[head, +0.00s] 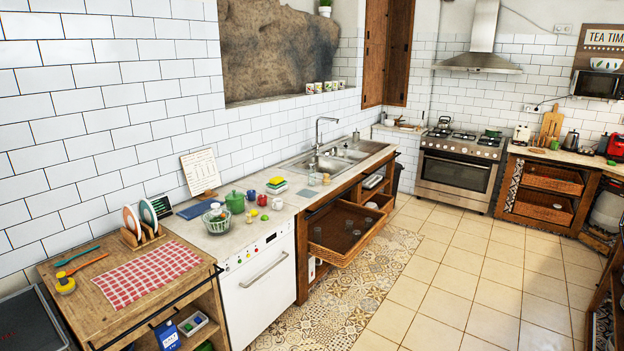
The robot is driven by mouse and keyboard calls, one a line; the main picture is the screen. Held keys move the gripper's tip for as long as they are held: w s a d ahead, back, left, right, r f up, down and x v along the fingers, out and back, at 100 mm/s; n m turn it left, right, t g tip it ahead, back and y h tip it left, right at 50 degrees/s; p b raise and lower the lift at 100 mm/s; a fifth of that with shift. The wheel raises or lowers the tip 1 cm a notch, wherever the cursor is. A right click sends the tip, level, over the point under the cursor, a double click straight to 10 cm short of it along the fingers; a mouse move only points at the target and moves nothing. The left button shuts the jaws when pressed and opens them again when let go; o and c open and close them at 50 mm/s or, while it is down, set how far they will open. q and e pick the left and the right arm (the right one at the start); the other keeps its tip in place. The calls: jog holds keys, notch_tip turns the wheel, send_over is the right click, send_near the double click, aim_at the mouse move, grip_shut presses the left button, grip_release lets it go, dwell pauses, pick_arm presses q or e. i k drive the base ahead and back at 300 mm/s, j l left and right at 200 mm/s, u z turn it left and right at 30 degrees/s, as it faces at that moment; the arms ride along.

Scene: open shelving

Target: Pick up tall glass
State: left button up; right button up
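No glass can be made out clearly as the tall one. An open wooden drawer (335,257) below the sink counter holds several small, dark, see-through items that look like glasses, one of them near the drawer's right side (357,233). They are too small to tell their height. A small clear vessel (314,179) stands on the counter near the sink. Neither of my grippers is in view.
The counter (262,221) carries a green pot (235,202), a glass bowl (216,218), mugs and sponges. A wooden cart (98,318) with a checked cloth stands at left. The drawer juts out over the patterned floor. The tiled floor (445,290) at right is clear.

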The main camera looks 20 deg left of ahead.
aim_at(312, 177)
jog(key=i+z, duration=0.2)
jog(key=i, duration=2.6)
